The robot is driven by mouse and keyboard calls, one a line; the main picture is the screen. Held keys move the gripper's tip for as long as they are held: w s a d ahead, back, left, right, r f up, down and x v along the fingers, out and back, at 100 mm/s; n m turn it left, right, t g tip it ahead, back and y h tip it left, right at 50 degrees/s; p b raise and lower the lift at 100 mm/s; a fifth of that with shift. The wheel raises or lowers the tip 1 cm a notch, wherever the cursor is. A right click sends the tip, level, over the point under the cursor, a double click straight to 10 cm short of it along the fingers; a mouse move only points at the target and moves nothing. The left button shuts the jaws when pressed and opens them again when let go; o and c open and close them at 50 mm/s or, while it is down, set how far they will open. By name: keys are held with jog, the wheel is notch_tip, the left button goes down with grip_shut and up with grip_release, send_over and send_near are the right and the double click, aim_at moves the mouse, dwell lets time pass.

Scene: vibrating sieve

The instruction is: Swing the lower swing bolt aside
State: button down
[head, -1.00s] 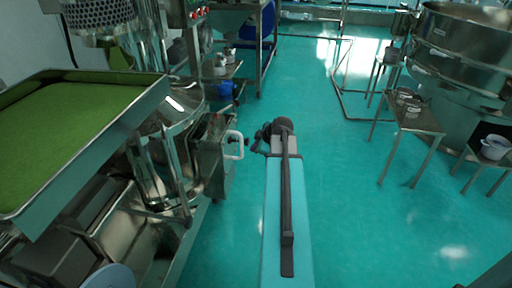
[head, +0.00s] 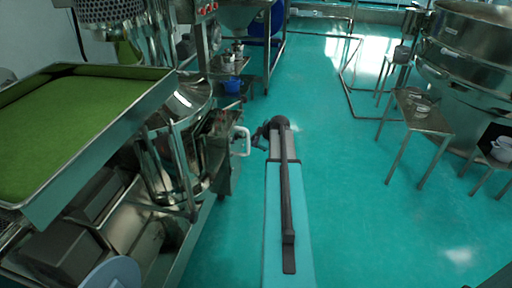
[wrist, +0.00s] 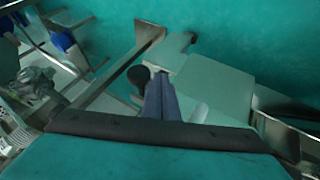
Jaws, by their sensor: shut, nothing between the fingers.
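A black round knob (wrist: 138,75) shows in the wrist view, just left of my fingertips; it looks like the end of a swing bolt, but whether it is the lower one I cannot tell. My gripper (wrist: 161,80) is shut and empty, and its tips reach close beside the knob; contact is unclear. The bolt's shank and pivot are not clear in either view.
A steel tray of green material (head: 80,105) stands on the machine at left. A low steel stand (head: 418,112) and a large round sieve (head: 470,50) are at right. The turquoise floor (head: 350,220) between is clear.

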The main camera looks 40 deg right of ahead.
jog(key=shift+w+d, duration=0.15)
jog(key=shift+d, duration=0.05)
dwell(0.5)
jog(key=shift+w, duration=0.25)
